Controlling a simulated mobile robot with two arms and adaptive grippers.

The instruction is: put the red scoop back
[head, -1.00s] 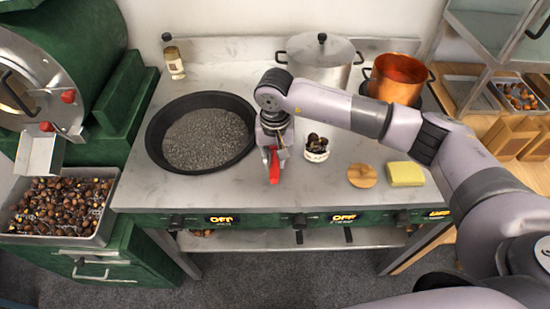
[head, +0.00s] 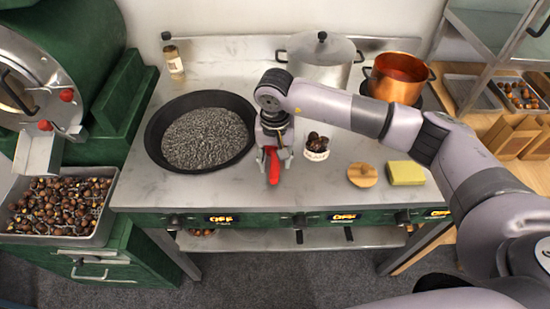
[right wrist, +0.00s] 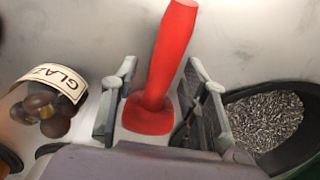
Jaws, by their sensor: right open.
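The red scoop (head: 273,172) is at the front middle of the grey steel counter, between the black pan and the small labelled cup. In the right wrist view the scoop (right wrist: 165,60) shows its handle running up between the fingers and its rounded red end below. My right gripper (head: 274,155) is low over the counter with its fingers on both sides of the scoop. In the right wrist view the gripper (right wrist: 162,95) is open, with gaps beside the scoop. My left gripper is not in view.
A black pan (head: 152,150) of dark pebbles stands left of the gripper. A cup of chestnuts (head: 317,155) stands close on the right. A wooden disc (head: 362,175) and yellow sponge (head: 405,173) lie further right. Pots stand behind the arm.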

